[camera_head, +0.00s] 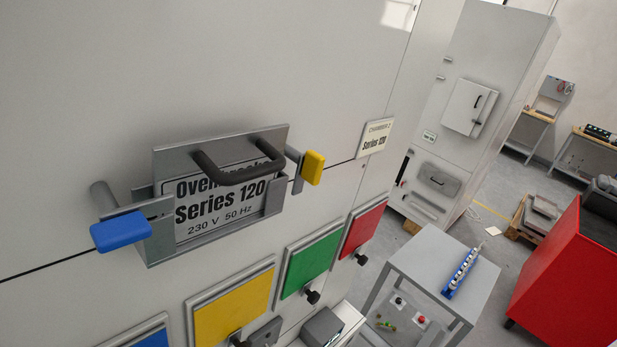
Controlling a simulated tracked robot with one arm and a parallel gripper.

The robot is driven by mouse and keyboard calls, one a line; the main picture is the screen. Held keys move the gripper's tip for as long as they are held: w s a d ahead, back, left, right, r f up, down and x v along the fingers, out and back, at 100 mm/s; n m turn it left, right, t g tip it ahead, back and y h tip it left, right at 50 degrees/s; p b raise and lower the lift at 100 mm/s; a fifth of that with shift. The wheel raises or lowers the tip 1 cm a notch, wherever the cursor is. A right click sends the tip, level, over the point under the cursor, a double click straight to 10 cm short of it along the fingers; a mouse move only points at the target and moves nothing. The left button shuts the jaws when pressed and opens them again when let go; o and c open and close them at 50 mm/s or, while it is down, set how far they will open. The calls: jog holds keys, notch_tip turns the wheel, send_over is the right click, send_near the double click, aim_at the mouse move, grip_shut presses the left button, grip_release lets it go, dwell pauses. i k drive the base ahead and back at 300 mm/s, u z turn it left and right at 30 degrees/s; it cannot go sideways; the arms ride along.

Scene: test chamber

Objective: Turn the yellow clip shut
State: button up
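The yellow clip (313,168) sits at the right end of a grey metal holder on the white cabinet front. Its yellow grip stands out from a small grey bar beside the holder's right edge. A blue clip (121,231) sticks out at the holder's left end, its grey arm reaching across the holder's left edge. The holder (163,166) carries a dark curved handle (238,170) and a label plate (222,202) reading "Series 120, 230 V 50 Hz". My gripper does not show in the camera view.
Below the holder are yellow (235,305), green (311,262) and red (362,229) panels with dark knobs. A grey table (425,262) stands at lower right, beside a red cabinet (570,285). A tall grey cabinet (500,50) stands behind. Space before the holder looks clear.

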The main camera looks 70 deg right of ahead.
aim_at(310, 164)
jog(key=u, duration=0.8)
jog(key=k, duration=1.15)
jog(key=z, duration=1.35)
jog(key=i, duration=0.5)
